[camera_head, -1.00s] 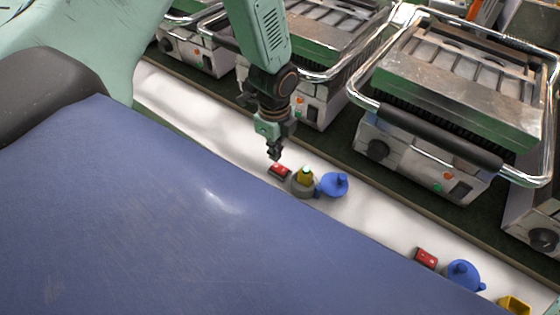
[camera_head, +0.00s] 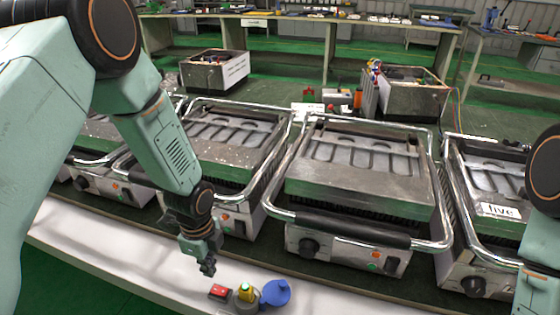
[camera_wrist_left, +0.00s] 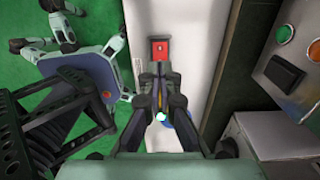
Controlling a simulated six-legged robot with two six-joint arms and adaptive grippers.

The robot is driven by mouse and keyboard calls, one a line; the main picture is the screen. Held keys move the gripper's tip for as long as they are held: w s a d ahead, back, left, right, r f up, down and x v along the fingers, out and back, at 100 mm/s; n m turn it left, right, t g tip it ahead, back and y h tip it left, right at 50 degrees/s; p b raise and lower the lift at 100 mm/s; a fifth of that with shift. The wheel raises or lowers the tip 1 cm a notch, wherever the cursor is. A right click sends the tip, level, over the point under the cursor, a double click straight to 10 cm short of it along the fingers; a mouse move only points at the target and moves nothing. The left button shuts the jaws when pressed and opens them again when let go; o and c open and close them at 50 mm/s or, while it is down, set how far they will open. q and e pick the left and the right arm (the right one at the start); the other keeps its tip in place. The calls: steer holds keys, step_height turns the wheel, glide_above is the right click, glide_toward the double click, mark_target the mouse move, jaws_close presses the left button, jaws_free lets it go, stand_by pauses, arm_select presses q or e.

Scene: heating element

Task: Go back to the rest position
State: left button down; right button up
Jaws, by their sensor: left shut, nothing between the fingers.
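My left gripper (camera_head: 208,268) is shut and empty, hanging above the white ledge just to the upper left of a red switch (camera_head: 218,291). In the left wrist view my closed fingers (camera_wrist_left: 161,72) point toward the red switch (camera_wrist_left: 160,48), and I see no contact. A yellow-green lit lamp (camera_head: 246,292) on a grey base stands right of the switch. A blue knob-like part (camera_head: 276,293) is beside it. In the left wrist view the lamp's glow (camera_wrist_left: 160,117) shows between the fingers. Part of my right arm shows at the right edge; its gripper is out of view.
Several contact grills, one in the middle (camera_head: 360,180), stand in a row behind the white ledge (camera_head: 110,255), close to my left forearm. Their chrome handles stick out forward. Two grey boxes (camera_head: 215,72) (camera_head: 412,98) and workbenches are farther back. Green floor lies in front of the ledge.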

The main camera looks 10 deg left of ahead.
arm_select(q)
steer(key=d+n+t, duration=0.1)
steer(key=n, duration=0.2)
steer(key=s+d+f+n, duration=0.1)
steer(key=n, duration=0.3)
steer(key=s+d+f+n+t+h, duration=0.1)
steer(key=n, duration=0.3)
steer(key=shift+d+f+t, duration=0.1)
steer(key=shift+d+t, duration=0.05)
steer(key=shift+t, duration=0.15)
steer(key=s+f+n+g, duration=0.1)
steer(key=s+n, duration=0.3)
steer(key=s, duration=0.7)
steer(key=s+f+n+g+y, duration=0.1)
steer(key=s+f+n, duration=0.2)
steer(key=s, duration=0.9)
steer(key=shift+d+f+n+g, duration=0.25)
steer(key=shift+f+n+g, duration=0.1)
steer(key=shift+n, duration=0.35)
